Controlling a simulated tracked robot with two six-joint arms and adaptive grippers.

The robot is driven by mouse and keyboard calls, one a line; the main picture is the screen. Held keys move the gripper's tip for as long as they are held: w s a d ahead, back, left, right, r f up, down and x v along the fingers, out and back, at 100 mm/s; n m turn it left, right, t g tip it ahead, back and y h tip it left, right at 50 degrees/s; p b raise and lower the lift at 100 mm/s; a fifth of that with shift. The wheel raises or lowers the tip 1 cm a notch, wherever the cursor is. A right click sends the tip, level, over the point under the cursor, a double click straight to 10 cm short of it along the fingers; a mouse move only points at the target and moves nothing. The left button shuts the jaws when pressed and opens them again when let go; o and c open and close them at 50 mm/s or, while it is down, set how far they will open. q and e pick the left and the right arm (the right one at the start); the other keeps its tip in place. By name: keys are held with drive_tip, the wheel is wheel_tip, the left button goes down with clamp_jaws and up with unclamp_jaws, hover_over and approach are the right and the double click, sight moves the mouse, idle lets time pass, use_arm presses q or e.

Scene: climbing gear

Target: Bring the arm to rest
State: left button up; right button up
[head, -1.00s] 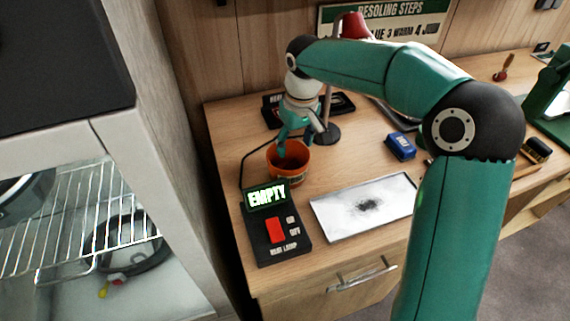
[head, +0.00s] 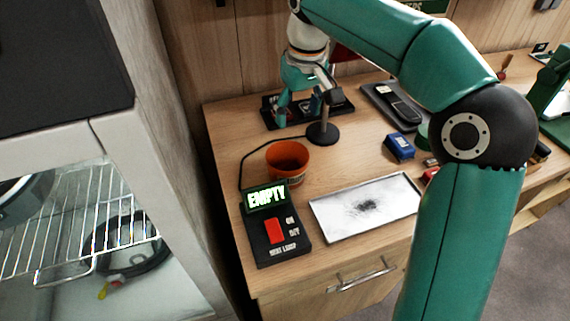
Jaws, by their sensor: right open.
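My right arm reaches in from the right over the wooden bench in the head view. My right gripper (head: 298,112) is open and points down above the back part of the bench, behind the orange pot (head: 287,160). I see nothing between its fingers. The orange pot stands upright and apart from the gripper. The gripper partly hides the black tray at the back. My left gripper does not show.
A lamp stand (head: 323,133), blue block (head: 399,147) and black device (head: 398,107) stand farther back. A cabinet (head: 165,190) borders the left.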

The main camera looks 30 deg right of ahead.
drive_tip(key=shift+s+r, duration=0.15)
drive_tip(key=shift+r, duration=0.85)
